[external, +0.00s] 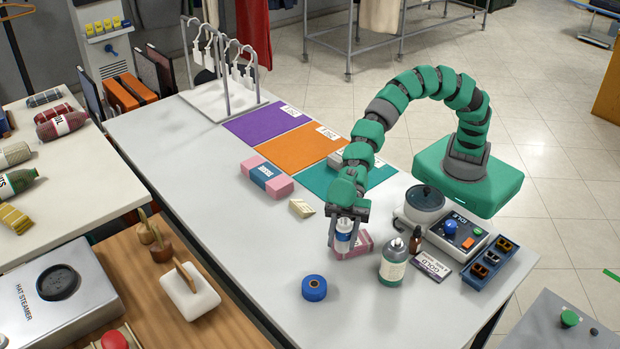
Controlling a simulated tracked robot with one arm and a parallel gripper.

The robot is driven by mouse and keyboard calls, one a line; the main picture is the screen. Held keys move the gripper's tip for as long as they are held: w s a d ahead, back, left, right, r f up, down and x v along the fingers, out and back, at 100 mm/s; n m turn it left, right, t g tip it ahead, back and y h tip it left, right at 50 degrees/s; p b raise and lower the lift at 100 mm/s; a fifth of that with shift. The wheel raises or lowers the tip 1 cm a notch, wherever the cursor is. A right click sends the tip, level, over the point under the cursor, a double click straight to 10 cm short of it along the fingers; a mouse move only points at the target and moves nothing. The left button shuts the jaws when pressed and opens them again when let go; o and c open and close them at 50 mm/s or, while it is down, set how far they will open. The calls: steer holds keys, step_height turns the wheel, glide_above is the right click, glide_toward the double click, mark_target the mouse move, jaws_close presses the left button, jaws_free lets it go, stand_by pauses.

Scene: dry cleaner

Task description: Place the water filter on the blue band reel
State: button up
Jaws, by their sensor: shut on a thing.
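My gripper (345,232) points down and is shut on the water filter (343,243), a small white cylinder with a blue band. The filter is upright between the fingers, and its top is partly hidden by them. The blue band reel (314,289) is a short round blue roll lying flat on the white table, in front of the gripper and a little to its left. The filter and the reel are apart. I cannot tell exactly how high the filter is above the table.
A pink block (363,244) is close behind the filter. A pink-and-blue pack (267,177) lies farther back. The table (260,245) left of the reel is clear.

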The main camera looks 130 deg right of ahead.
steer(key=w, duration=0.6)
steer(key=w+f, duration=0.1)
steer(key=w, duration=0.2)
steer(key=shift+w+a, duration=0.3)
steer(key=shift+a, duration=0.05)
steer(key=shift+w+a+f, duration=0.1)
steer(key=shift+w+a, duration=0.1)
steer(key=shift+w, duration=0.3)
steer(key=shift+f, duration=1.7)
steer(key=shift+f, duration=0.1)
steer(key=o, duration=1)
steer(key=shift+b, duration=0.3)
steer(key=shift+o, duration=0.2)
steer(key=shift+s+d+r, duration=0.3)
steer(key=v, duration=1.1)
steer(key=shift+p, duration=0.4)
